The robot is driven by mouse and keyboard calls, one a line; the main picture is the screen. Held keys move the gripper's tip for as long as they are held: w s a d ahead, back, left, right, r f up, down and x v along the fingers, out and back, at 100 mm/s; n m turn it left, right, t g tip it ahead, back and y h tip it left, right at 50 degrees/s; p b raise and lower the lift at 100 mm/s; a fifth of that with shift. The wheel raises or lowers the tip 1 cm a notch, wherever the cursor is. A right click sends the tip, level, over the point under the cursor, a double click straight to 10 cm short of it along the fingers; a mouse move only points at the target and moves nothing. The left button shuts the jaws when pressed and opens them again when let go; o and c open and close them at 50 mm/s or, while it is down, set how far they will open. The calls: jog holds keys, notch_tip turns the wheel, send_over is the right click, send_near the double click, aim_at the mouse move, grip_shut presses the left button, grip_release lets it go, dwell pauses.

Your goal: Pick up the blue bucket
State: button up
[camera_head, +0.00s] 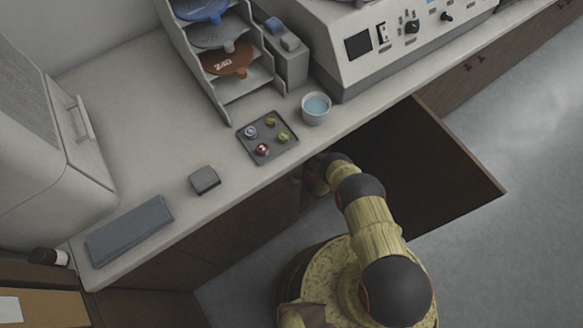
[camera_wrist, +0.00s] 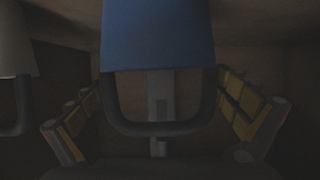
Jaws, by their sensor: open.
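The blue bucket (camera_wrist: 158,38) fills the upper middle of the wrist view, inside a dark space. Its dark U-shaped handle (camera_wrist: 157,128) appears below the blue body. My gripper (camera_wrist: 160,90) is open, with one finger on each side of the bucket and handle. No finger is clearly seen touching it. In the head view my arm reaches into the cabinet under the counter, beside its open door (camera_head: 455,165). The gripper and the bucket are hidden there.
A greyish bucket (camera_wrist: 15,45) with a dark handle stands left of the blue one. Cabinet walls surround the gripper closely. On the counter are a cup with blue contents (camera_head: 316,108), a small tray (camera_head: 250,147), a grey block (camera_head: 205,180) and a rack (camera_head: 205,85).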

jog(key=shift+x, duration=0.85)
jog(key=shift+c, duration=0.5)
jog(key=c, duration=1.5)
jog(key=shift+w+r, duration=0.1)
jog(key=shift+c, duration=0.7)
